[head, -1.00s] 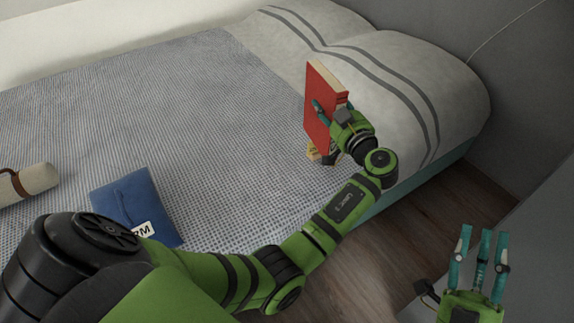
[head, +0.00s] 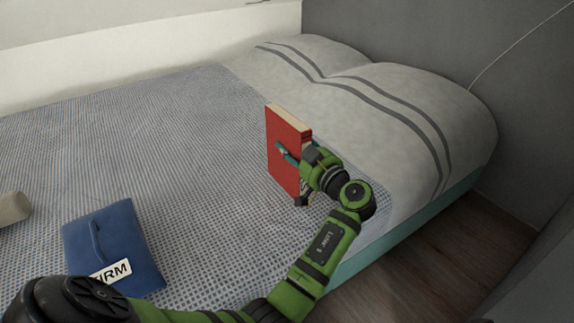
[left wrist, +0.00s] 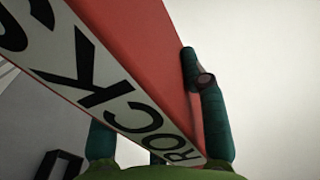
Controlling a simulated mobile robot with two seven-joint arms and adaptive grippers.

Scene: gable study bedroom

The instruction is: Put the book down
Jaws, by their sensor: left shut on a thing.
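The red book (head: 281,140) stands upright over the bed in the head view, its cream page edge (head: 289,116) at the top. My left gripper (head: 297,158) is shut on it, with teal fingers over its faces. Whether its lower edge touches the blanket, I cannot tell. In the left wrist view the book's red cover (left wrist: 135,40) and pale lettered spine (left wrist: 95,75) fill much of the picture, with a teal finger (left wrist: 205,100) against the cover. My right gripper is not in view.
The bed has a blue-grey woven blanket (head: 170,140) with wide free room left of the book. Striped pale pillows (head: 400,95) lie behind and to the right. A blue pouch (head: 113,240) and a beige roll (head: 12,208) lie at the left. Wood floor (head: 430,245) shows at right.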

